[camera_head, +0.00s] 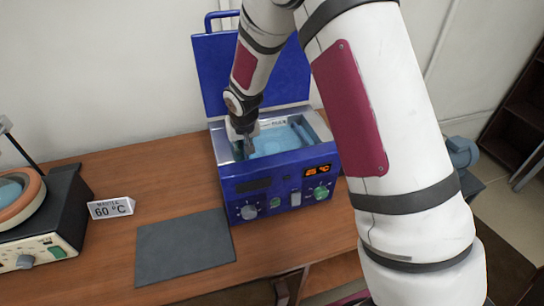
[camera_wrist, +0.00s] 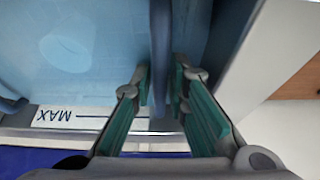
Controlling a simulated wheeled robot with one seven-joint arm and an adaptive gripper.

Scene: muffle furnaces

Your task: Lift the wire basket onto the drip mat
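The drip mat (camera_head: 185,247) is a flat dark grey sheet on the wooden table, bare, in front of and left of the blue water bath (camera_head: 290,168). My gripper (camera_head: 247,148) points down into the left part of the open bath. In the wrist view, the gripper (camera_wrist: 161,92) is open, with its teal finger pads on either side of a blue-grey bar (camera_wrist: 160,40). The bar may be part of the wire basket; a small gap shows beside it. The basket as a whole cannot be made out; my gripper and the water hide or blur it.
The bath's blue lid (camera_head: 215,75) stands raised behind it. A "60 °C" sign (camera_head: 111,208) and a round-topped heating device (camera_head: 40,225) stand at left. My arm covers the right side.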

